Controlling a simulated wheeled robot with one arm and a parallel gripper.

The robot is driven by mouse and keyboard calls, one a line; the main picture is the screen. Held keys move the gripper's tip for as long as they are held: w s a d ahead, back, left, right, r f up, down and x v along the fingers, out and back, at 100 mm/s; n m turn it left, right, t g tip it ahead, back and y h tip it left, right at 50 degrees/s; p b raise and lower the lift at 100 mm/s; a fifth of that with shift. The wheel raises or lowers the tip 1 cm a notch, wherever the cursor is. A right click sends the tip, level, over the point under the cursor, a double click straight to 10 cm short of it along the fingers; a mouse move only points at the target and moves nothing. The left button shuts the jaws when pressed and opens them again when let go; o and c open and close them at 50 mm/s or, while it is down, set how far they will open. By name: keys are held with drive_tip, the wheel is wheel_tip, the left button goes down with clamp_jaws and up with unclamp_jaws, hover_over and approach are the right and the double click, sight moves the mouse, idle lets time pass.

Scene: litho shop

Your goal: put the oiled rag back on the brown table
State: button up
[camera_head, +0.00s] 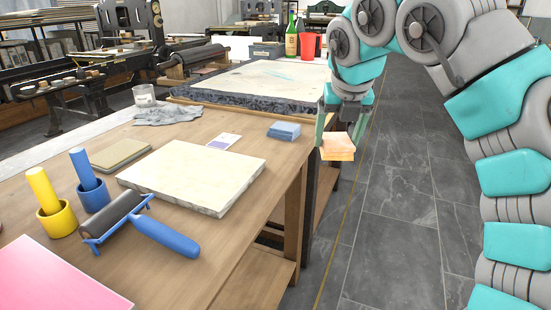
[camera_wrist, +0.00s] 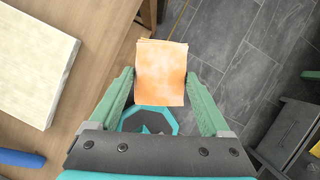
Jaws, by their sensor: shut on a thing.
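My gripper (camera_head: 338,128) is shut on the oiled rag (camera_head: 338,150), an orange folded stack of cloth. It holds the rag over the floor, just off the right edge of the brown table (camera_head: 225,255). In the wrist view the rag (camera_wrist: 162,72) sits between the green fingers of my gripper (camera_wrist: 160,95). The brown table (camera_wrist: 105,55) lies to the left there. In the head view the table's front right part is bare wood.
On the table are a pale stone slab (camera_head: 195,170), a blue-handled roller (camera_head: 140,222), yellow and blue cylinders in cups, a blue sponge (camera_head: 284,130), a card (camera_head: 223,141) and a grey cloth (camera_head: 168,113). A large stone (camera_head: 255,85) lies behind.

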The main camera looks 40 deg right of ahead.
drive_tip(key=w+a+f, duration=0.1)
drive_tip(key=w, duration=0.5)
drive_tip(key=w+a+f+p, duration=0.1)
drive_tip(key=w, duration=0.5)
drive_tip(key=w+a+f, duration=0.1)
drive_tip(key=w+a, duration=0.1)
drive_tip(key=w, duration=0.5)
drive_tip(key=shift+a+f, duration=0.1)
drive_tip(key=shift+f, duration=1.8)
drive_tip(key=shift+f, duration=0.1)
drive_tip(key=o, duration=1)
drive_tip(key=v, duration=1.2)
drive_tip(key=shift+p, duration=0.35)
